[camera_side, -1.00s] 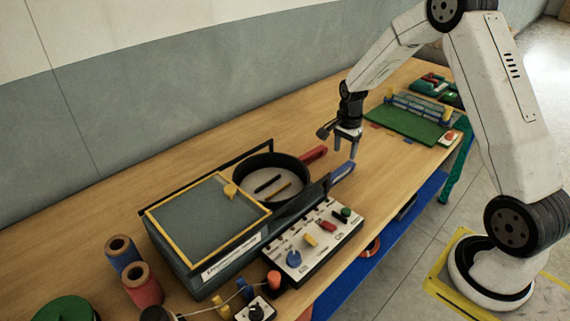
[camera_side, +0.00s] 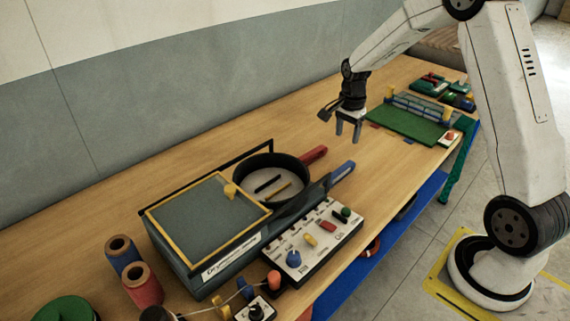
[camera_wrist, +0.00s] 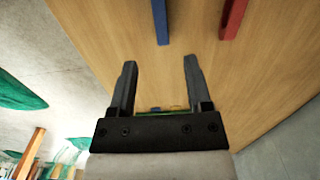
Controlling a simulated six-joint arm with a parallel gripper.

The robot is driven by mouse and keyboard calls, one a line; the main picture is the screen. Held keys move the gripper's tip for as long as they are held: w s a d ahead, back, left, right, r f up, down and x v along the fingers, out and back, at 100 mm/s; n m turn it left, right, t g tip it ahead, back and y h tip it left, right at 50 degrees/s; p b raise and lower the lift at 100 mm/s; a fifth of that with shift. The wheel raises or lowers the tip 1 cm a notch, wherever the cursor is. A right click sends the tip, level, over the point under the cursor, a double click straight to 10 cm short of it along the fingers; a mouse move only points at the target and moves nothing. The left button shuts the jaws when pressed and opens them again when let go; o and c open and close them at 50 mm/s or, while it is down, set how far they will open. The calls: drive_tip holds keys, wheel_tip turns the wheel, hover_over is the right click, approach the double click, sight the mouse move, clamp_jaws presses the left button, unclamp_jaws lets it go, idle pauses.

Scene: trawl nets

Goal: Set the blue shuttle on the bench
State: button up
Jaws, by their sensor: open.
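A blue bar (camera_side: 342,171) juts out from the right side of the dark box-like unit, beside the round black pan (camera_side: 251,186); I cannot tell whether it is the blue shuttle or a handle. It also shows at the top of the wrist view (camera_wrist: 160,22). Inside the pan lie a dark stick (camera_side: 267,183) and a yellow stick (camera_side: 277,191). The wooden bench (camera_side: 215,128) runs under everything. My gripper (camera_side: 348,137) is open and empty above the bench, beyond the blue bar. In the wrist view its fingers (camera_wrist: 156,82) are spread apart.
A red bar (camera_side: 313,154) sticks out beside the blue one. A yellow-framed lid (camera_side: 208,220) and a control panel (camera_side: 311,239) with knobs lie in front. Blue and red spools (camera_side: 143,286) stand at left. A green board (camera_side: 410,124) lies at right. The bench behind the unit is clear.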

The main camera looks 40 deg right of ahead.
drive_tip(key=s+a+r+n+t, duration=0.1)
drive_tip(key=s+a+n+t, duration=0.1)
drive_tip(key=s+a+n, duration=1.2)
drive_tip(key=a+n, duration=0.4)
drive_tip(key=shift+s+a+r+t, duration=0.15)
drive_tip(key=shift+s+a+t, duration=0.1)
drive_tip(key=shift+s+t, duration=0.1)
